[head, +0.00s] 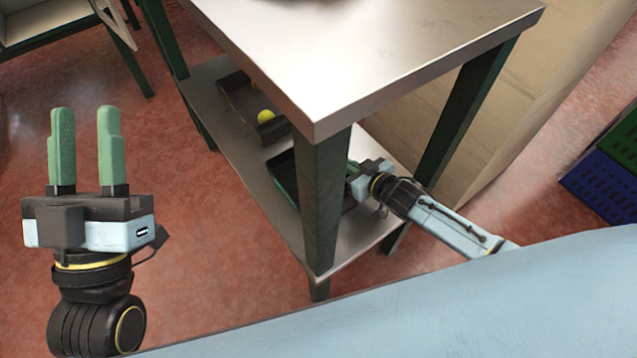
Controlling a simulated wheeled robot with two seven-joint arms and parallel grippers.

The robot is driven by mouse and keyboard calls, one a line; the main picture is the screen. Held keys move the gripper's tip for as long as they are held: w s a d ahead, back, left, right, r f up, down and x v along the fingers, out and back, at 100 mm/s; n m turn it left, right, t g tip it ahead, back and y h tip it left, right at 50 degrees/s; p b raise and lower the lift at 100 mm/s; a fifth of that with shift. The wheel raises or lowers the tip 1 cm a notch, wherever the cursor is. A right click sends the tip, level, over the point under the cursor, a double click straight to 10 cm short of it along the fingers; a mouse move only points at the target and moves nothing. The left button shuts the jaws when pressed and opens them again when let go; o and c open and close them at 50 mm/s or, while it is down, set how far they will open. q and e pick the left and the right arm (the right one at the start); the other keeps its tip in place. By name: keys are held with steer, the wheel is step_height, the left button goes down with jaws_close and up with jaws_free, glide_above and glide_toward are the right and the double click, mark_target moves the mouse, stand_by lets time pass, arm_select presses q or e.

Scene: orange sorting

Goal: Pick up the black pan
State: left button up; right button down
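A black pan (281,172) lies on the lower shelf of the metal table, partly hidden behind the table's front leg. My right gripper (352,174) reaches in over the lower shelf from the right, at the pan's right side. Its fingertips are mostly hidden behind the leg, so I cannot tell whether it touches the pan or how its fingers stand. My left gripper (84,150) is open and empty, with green fingers pointing up, out over the floor left of the table.
The table's steel top (370,50) overhangs the lower shelf (355,238); its front leg (322,200) stands before the pan. A dark open box (238,98) with a yellow ball (266,116) is farther back. Blue and green crates (607,185) stand at right.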

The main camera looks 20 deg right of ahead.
steer(key=shift+r, duration=0.15)
